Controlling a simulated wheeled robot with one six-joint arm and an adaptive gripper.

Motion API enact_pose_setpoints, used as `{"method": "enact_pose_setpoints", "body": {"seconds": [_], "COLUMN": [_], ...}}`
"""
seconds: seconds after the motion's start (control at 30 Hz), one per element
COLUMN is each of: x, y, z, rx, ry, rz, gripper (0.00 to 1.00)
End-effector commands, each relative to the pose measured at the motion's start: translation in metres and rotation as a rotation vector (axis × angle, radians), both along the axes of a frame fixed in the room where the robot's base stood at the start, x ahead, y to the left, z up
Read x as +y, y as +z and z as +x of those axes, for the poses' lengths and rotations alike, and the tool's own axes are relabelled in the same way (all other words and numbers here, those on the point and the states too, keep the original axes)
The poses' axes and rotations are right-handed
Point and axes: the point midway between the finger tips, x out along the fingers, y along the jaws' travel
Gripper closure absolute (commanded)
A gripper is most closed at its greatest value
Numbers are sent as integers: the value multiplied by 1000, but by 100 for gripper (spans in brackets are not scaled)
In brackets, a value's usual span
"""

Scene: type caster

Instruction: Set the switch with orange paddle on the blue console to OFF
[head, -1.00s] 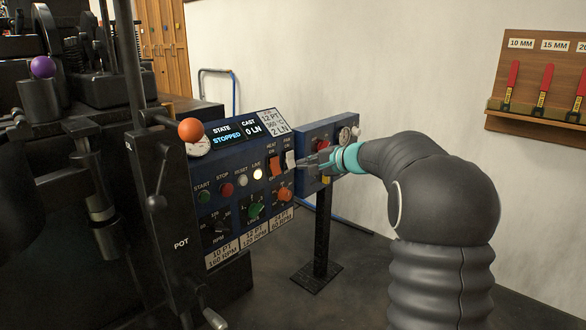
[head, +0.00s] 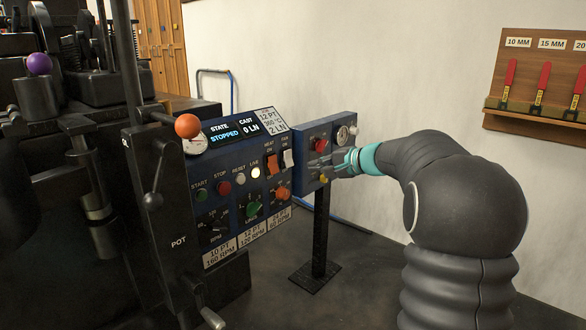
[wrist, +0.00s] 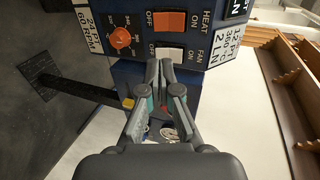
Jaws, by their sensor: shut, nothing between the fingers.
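The blue console (head: 233,208) carries the switch with orange paddle (head: 271,165), labelled HEAT, with ON above it. In the wrist view the orange paddle (wrist: 170,21) lies at the top, between OFF on the left and ON on the right. I cannot tell for sure which way it is tipped. My gripper (head: 318,165) is to the right of the console, in front of the smaller blue box. In the wrist view its fingers (wrist: 158,68) are shut and empty, their tips close to the white FAN paddle (wrist: 170,55) and apart from the orange one.
The white FAN paddle (head: 288,158) stands right beside the orange one. Below are an orange knob (head: 283,192) and a green knob (head: 253,208). The smaller blue box (head: 309,133) with a red button stands on a black post (head: 320,230). Open floor lies right of the post.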

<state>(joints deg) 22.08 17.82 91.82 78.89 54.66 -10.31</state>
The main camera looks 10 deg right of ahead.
Motion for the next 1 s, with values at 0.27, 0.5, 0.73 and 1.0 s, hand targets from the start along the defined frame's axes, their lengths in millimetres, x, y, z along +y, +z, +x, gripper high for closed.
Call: {"method": "enact_pose_setpoints", "body": {"seconds": [0.27,0.5,0.73,1.0], "x": [5,26,50,71], "y": [-2,-14,-29,-42], "z": [6,33,66,96], "rx": [0,1,1,0], "ry": [1,3,3,1], "rz": [0,1,-1,0], "gripper": [100,100,100,100]}}
